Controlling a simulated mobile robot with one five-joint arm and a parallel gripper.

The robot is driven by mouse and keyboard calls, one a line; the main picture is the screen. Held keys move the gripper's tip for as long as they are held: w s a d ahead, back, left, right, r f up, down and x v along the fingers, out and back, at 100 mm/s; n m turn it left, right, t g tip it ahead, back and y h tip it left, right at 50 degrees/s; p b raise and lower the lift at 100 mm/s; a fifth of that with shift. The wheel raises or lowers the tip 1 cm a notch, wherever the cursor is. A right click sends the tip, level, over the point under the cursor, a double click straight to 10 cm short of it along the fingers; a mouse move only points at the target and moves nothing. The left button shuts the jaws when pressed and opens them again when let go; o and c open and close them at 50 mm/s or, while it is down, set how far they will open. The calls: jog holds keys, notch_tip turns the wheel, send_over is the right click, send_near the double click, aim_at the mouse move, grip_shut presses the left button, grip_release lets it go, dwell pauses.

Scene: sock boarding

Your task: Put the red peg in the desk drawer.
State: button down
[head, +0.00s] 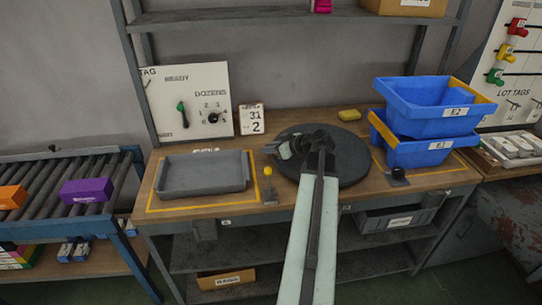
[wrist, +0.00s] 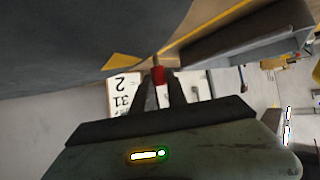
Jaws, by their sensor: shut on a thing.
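My gripper (wrist: 159,88) is shut on a red peg (wrist: 158,75), which shows between the fingertips in the wrist view with a tan tip beyond it. In the head view, my gripper (head: 284,150) is over the left part of the dark round turntable (head: 352,171), and the peg cannot be made out there. The desk (head: 290,207) has small labels along its front edge. A grey box-like unit (head: 396,219) with a white label is under its right side; I cannot tell whether this is the drawer, or whether it is open.
A grey tray (head: 204,188) lies left on the desk; blue bins (head: 434,100) are stacked at the right. A calendar (head: 252,119), a yellow block (head: 349,115) and a yellow ball (head: 267,170) are nearby. A roller conveyor (head: 55,175) stands left. Red, yellow and green pieces (head: 506,51) hang far right.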

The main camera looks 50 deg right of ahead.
jog(key=shift+f, duration=0.55)
jog(key=c, duration=1.3)
grip_release()
